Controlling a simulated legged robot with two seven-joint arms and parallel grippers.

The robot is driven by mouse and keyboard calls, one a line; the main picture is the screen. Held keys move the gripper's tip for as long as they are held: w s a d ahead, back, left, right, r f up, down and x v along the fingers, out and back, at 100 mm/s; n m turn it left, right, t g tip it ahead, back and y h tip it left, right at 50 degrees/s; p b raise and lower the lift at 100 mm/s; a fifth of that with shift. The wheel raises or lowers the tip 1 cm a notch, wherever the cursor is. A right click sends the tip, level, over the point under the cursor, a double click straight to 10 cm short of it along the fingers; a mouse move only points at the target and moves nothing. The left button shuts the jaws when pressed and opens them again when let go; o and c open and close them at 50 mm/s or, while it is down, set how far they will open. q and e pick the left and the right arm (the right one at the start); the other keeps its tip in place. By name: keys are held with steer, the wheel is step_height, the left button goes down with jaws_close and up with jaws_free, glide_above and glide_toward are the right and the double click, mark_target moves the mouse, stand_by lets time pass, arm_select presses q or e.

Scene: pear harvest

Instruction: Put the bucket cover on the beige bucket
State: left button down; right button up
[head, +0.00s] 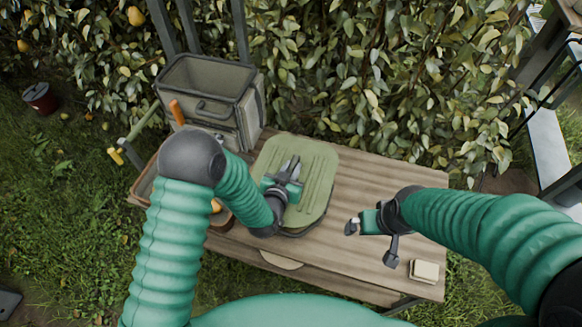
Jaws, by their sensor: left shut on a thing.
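The bucket cover (318,175) is a flat, light green lid with rounded corners and ridges. It is at the middle of the wooden table, and a dark edge shows under its near side. I cannot tell whether it rests on the table or is slightly raised. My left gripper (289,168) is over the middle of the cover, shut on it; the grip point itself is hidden. The beige bucket (245,112) stands upright at the table's back left, its top open and the inside visible. My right gripper (353,227) is above the table, right of the cover and apart from it.
The wooden table (385,180) is clear right of the cover, except for a small pale block (424,271) near its front right corner. A leafy hedge (390,80) closes the back.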

mark_target(291, 170)
arm_select(q)
steer(key=shift+w+a+f, duration=0.1)
steer(key=shift+w+f, duration=0.05)
steer(key=shift+w, duration=0.85)
steer(key=shift+w+f, duration=0.25)
steer(key=shift+f, duration=0.05)
steer(key=shift+s+f, duration=0.15)
steer(key=shift+f, duration=0.45)
steer(key=shift+s+f, duration=0.15)
steer(key=shift+f, duration=0.4)
steer(key=shift+w+f, duration=0.15)
steer(key=shift+f, duration=0.1)
steer(key=c, duration=1.4)
jaws_free()
steer(key=shift+o, duration=0.5)
